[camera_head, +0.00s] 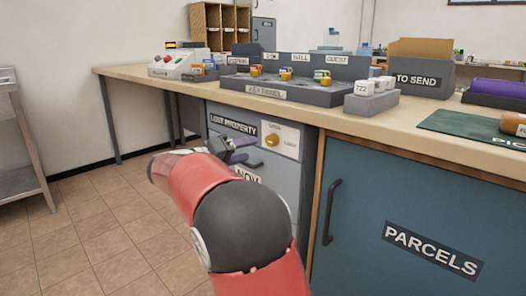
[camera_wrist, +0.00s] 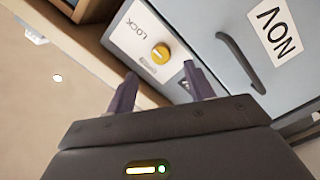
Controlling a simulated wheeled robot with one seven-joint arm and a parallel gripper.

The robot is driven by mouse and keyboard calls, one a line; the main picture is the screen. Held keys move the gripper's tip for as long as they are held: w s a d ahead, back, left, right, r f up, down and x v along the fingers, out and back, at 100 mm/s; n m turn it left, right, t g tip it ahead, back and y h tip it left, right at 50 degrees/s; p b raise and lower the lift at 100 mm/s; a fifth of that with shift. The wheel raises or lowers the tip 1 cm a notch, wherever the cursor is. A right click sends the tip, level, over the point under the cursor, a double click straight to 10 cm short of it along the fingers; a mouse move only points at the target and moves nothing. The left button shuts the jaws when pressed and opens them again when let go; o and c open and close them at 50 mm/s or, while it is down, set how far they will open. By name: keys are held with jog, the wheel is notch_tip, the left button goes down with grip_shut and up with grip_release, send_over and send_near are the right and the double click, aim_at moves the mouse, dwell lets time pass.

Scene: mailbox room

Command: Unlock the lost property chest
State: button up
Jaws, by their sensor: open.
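The lost property chest (camera_head: 225,150) is a grey unit under the counter, with a "LOST PROPERTY" label on its front. A white lock plate with a yellow knob (camera_head: 271,140) sits at its upper right. In the wrist view the yellow knob (camera_wrist: 160,52) stands on the plate marked "LOCK", beyond my fingertips. My gripper (camera_wrist: 158,80) is open and empty, its two purple fingers apart on either side of the line to the knob. They do not appear to touch it. In the head view my gripper (camera_head: 240,150) is in front of the chest, left of the knob, partly hidden by my arm.
The wooden counter (camera_head: 140,73) overhangs the chest. It bears a grey tray (camera_head: 290,96) with several keys, a cup block (camera_head: 371,101) and a green mat (camera_head: 470,128). The blue "PARCELS" cabinet (camera_head: 400,220) stands to the right. The tiled floor (camera_head: 110,225) at left is clear.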

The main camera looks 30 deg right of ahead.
aim_at(268, 141)
jog(key=x, duration=0.7)
jog(key=shift+w+d+r, duration=0.2)
jog(key=shift+w, duration=0.2)
jog(key=c, duration=1)
